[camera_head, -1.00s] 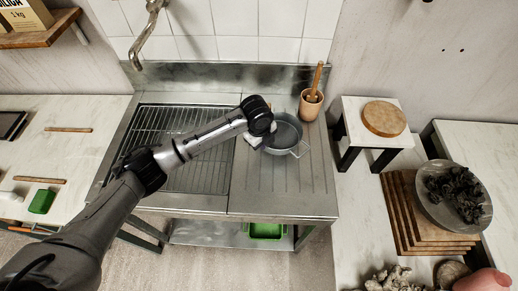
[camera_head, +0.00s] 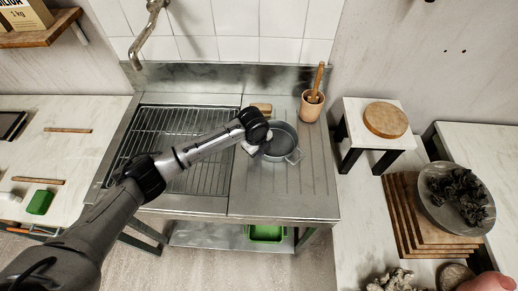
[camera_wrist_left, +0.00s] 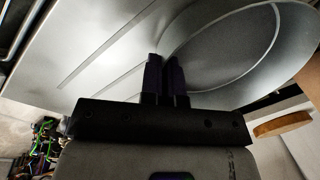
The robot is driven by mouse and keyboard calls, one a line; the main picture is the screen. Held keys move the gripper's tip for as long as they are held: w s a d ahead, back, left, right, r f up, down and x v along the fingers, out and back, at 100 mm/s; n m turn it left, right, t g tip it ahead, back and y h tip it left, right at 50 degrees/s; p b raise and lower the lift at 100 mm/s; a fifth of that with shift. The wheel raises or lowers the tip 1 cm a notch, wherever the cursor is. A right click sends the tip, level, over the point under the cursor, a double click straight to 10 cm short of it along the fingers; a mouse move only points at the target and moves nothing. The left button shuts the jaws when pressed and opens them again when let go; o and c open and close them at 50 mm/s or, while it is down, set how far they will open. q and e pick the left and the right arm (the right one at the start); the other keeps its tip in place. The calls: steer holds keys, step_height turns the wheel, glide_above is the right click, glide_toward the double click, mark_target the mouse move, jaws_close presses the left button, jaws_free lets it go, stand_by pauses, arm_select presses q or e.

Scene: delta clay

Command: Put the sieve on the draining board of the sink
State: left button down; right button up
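The sieve (camera_head: 283,141), a round grey metal bowl with a loop at its front right, is over the grooved draining board (camera_head: 310,195) on the right half of the sink unit. I cannot tell whether its base touches the board. My left gripper (camera_head: 250,148) is at the sieve's left edge, partly hidden by my wrist. In the left wrist view the gripper's fingers (camera_wrist_left: 166,75) are close together at the near edge of the sieve (camera_wrist_left: 225,50), shut on it; the exact grip point is dark. My right gripper is out of view.
The grid-covered basin (camera_head: 180,140) is left of the board. A wooden mortar with pestle (camera_head: 311,105) stands behind right of the sieve, and a small wooden item (camera_head: 262,108) behind it. A tap (camera_head: 150,30) hangs over the basin. The board's front is clear.

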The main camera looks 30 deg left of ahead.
arm_select(q)
steer(key=c, duration=1.4)
jaws_free()
steer(key=shift+f, duration=0.1)
steer(key=shift+o, duration=0.2)
step_height(320, 180, up, 12)
steer(key=s+p, duration=0.1)
steer(key=p, duration=0.1)
steer(key=shift+s+a, duration=0.25)
steer(key=shift+a, duration=0.05)
